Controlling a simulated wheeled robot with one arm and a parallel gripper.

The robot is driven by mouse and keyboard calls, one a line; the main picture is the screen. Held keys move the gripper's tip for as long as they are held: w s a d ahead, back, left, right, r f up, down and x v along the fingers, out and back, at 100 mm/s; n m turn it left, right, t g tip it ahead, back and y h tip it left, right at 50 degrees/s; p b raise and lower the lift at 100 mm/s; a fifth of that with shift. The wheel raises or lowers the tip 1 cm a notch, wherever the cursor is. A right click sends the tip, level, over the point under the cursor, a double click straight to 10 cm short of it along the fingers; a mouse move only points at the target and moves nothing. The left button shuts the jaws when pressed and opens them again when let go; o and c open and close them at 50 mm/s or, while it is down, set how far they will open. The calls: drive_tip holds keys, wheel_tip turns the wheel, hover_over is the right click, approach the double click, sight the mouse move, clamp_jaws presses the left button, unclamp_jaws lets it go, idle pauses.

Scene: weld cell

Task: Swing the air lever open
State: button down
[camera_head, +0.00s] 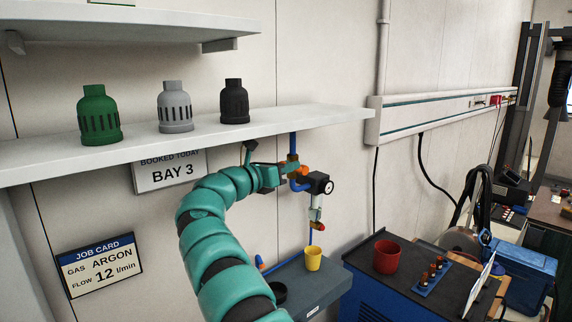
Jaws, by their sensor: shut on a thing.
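The air lever (301,170) is a small orange handle on the blue air pipe (293,143) below the long shelf. A dark regulator with a round gauge (328,187) sits just right of it. My gripper (286,169) reaches in from the left at the end of my teal arm and is shut on the lever. The fingertips are small in view and partly hide the lever. The lever's exact angle cannot be told.
The shelf (330,115) runs above my gripper, carrying green (98,116), grey (175,108) and black (234,102) nozzle-like parts. Below are a yellow cup (313,258) on a grey surface and a red cup (386,257) on a dark cart.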

drive_tip(key=shift+r, duration=0.3)
drive_tip(key=c, duration=1.4)
unclamp_jaws()
drive_tip(key=shift+f, duration=0.1)
drive_tip(key=shift+s+a+f+b, duration=0.2)
drive_tip(key=shift+s+a+b, duration=0.1)
drive_tip(key=shift+b, duration=0.2)
drive_tip(key=b+v, duration=0.2)
drive_tip(key=v, duration=0.3)
drive_tip(key=b+v, duration=0.2)
drive_tip(key=v, duration=0.4)
drive_tip(key=b+v, duration=0.1)
drive_tip(key=v, duration=0.4)
drive_tip(key=shift+s+a+r+b, duration=0.1)
drive_tip(key=shift+s+r+b, duration=0.2)
drive_tip(key=shift+b, duration=0.1)
